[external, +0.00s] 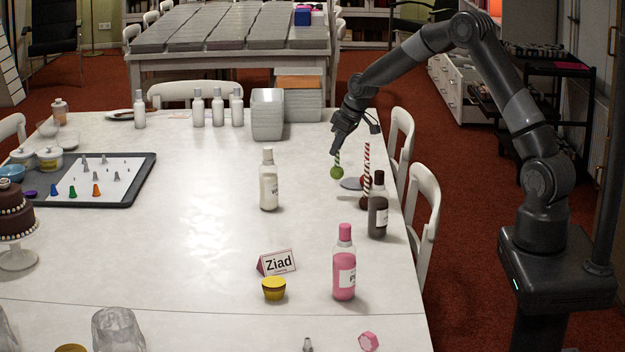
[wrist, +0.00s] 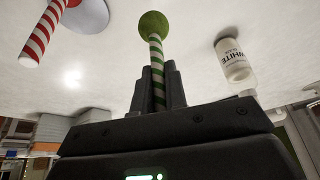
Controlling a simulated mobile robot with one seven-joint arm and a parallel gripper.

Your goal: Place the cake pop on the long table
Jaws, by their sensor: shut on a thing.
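My gripper (external: 338,150) is shut on the green-and-white striped stick of a cake pop. The cake pop's green ball (external: 337,172) points down over the right side of the long white table (external: 200,235). In the wrist view the stick (wrist: 156,65) runs between my two fingers (wrist: 157,88), and the green ball (wrist: 154,24) is at its far end. I cannot tell whether the ball touches the table. A red-and-white striped stick (external: 367,155) stands just to the right, beside a grey disc (external: 351,184); it also shows in the wrist view (wrist: 42,32).
A dark bottle (external: 377,212), a white bottle (external: 268,185) and a pink bottle (external: 344,268) stand nearby. A "Ziad" card (external: 279,262) and yellow cup (external: 273,289) are in front. The table's middle is clear.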

